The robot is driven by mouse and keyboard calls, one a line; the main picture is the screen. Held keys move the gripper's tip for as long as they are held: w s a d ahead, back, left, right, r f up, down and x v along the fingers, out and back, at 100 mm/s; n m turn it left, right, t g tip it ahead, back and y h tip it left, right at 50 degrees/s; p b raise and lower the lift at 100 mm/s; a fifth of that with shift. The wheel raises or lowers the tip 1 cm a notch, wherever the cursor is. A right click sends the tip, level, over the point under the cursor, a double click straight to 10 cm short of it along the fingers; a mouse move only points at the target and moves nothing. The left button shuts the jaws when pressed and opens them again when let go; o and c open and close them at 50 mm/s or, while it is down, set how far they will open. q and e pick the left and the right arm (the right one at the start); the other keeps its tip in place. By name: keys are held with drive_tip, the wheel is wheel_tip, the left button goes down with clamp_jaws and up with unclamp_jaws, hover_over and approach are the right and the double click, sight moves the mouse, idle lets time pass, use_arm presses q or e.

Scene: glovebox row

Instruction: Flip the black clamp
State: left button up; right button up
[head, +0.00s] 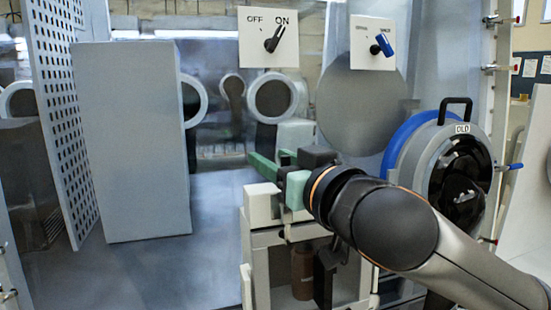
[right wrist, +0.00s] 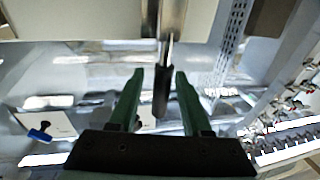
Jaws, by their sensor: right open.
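In the right wrist view a clamp with a metal rod and a black handle (right wrist: 161,92) reaches down from the top edge, its handle between my two green fingers. My right gripper (right wrist: 160,74) is open, and a gap shows on each side of the handle. In the head view my right gripper (head: 268,160) is above a pale boxy fixture, its green fingers pointing left. I cannot make out the clamp in the head view, where my gripper and arm cover part of the fixture. My left gripper is not in view.
A tall grey box (head: 135,140) stands at left beside a perforated panel (head: 60,110). An OFF/ON panel (head: 254,52) with a black switch and a panel with a blue switch (head: 381,45) hang above. A round port door (head: 410,150) is at right. A brown bottle (head: 302,268) is below.

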clamp_jaws()
idle(1.4)
